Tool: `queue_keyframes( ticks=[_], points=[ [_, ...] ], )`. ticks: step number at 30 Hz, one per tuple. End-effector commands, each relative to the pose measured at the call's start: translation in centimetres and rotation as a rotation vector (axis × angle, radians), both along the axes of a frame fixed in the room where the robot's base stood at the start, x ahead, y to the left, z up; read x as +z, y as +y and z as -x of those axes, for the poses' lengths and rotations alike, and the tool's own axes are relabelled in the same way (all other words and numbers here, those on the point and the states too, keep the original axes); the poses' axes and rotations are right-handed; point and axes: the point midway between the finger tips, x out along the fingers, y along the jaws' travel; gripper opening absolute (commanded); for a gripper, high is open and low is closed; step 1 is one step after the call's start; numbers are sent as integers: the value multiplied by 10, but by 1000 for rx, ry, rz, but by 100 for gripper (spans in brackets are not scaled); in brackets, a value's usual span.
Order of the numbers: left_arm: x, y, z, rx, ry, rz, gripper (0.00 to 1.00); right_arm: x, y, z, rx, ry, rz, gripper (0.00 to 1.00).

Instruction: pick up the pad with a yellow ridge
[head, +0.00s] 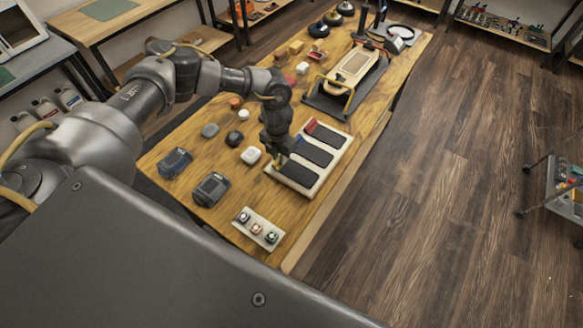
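A pale tray (269,172) on the wooden table holds three dark pads side by side. The nearest pad (300,175) has a yellow ridge (280,161) at its left end, partly hidden by my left gripper. The middle pad (316,153) has a bluish ridge, and the far pad (328,135) has a red ridge. My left gripper (278,158) points down at the yellow ridge. Its fingertips are too small and dark to tell whether they are shut on it. My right gripper is out of view.
A pale block with three coloured buttons (257,229) sits near the front table edge. Two dark devices (211,188) and several small lumps lie left of the tray. A dark stand with a beige board (354,65) is behind it.

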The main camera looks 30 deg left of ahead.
Motion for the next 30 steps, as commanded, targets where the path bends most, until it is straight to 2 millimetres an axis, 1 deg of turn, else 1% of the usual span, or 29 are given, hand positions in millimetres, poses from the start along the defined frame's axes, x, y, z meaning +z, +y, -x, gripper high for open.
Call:
queue_keyframes(
  ticks=[1,3,13,17,20,21,23,30],
  points=[
    [0,0,0,0,0,0,9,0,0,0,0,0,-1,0],
    [0,0,0,0,0,0,0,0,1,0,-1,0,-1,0],
    [1,0,0,0,0,0,0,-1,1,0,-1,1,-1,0],
    [8,0,-1,0,-2,1,0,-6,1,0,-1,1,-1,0],
    [21,-1,-1,-1,-4,3,0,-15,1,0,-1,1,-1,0],
    [28,0,-2,-1,-6,2,0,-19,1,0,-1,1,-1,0],
    [41,-11,1,-6,-3,5,0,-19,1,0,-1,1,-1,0],
    [92,-55,10,-9,-5,2,0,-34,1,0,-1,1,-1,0]
  ],
)
